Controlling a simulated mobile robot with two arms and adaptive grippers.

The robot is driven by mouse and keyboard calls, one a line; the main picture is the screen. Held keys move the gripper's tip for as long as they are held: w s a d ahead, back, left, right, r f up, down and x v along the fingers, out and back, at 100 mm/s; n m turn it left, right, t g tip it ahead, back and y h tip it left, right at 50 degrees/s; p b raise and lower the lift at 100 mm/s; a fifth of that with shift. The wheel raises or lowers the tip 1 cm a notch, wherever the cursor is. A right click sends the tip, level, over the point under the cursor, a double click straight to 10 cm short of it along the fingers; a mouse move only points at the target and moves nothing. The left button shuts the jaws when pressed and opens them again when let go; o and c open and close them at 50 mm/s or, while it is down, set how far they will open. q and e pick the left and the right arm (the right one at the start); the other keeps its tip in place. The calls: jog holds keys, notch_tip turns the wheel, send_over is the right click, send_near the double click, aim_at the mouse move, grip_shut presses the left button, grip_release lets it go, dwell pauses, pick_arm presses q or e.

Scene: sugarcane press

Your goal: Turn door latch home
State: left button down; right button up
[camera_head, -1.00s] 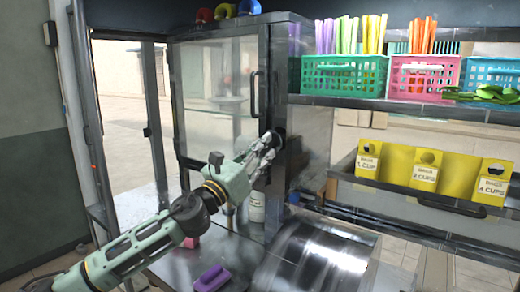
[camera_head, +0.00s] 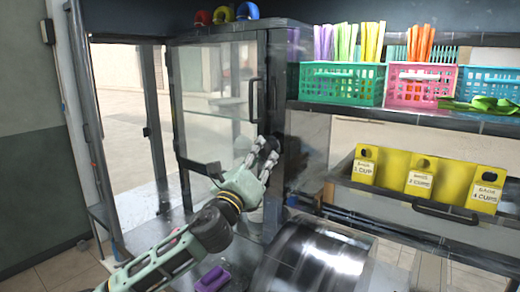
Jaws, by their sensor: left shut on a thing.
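The glass door (camera_head: 215,95) with a dark metal frame is closed or nearly so on the press cabinet. It has a dark vertical handle (camera_head: 253,100) near its right side. A dark round latch knob (camera_head: 272,143) sits at the cabinet's front post, beside the door's right edge. My left gripper (camera_head: 266,150) is at the knob with its fingers closed around it, partly hiding it. My right gripper is not in view.
A steel drum (camera_head: 312,262) stands low at front centre, with a purple block (camera_head: 212,279) to its left. A shelf holds a teal basket (camera_head: 342,84) and a pink basket (camera_head: 418,86). Yellow bag holders (camera_head: 425,178) are at right.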

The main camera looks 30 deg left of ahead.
pick_arm(q)
jog(key=n+y+p, duration=0.1)
jog(key=n, duration=0.2)
jog(key=n+g+y+p, duration=0.1)
jog(key=n+p, duration=0.1)
jog(key=n+g+y+p, duration=0.1)
jog(key=n+p, duration=0.1)
jog(key=n, duration=0.1)
jog(key=shift+d+r+n, duration=0.15)
jog(key=shift+r+n, duration=0.15)
jog(key=shift+r, duration=0.1)
jog(key=n+p, duration=0.1)
jog(key=n+g+p, duration=0.1)
jog(key=n+p, duration=0.1)
jog(key=shift+d+f+n+y, duration=0.1)
jog(key=shift+f+n+y, duration=0.05)
jog(key=shift+n+y, duration=0.2)
jog(key=shift+f+n+g+p, duration=0.1)
jog(key=shift+n+g+p, duration=0.2)
jog(key=shift+n+g, duration=0.1)
jog(key=shift+f, duration=0.1)
jog(key=c, duration=2)
grip_release()
jog(key=shift+o, duration=1.4)
jog(key=shift+s, duration=0.1)
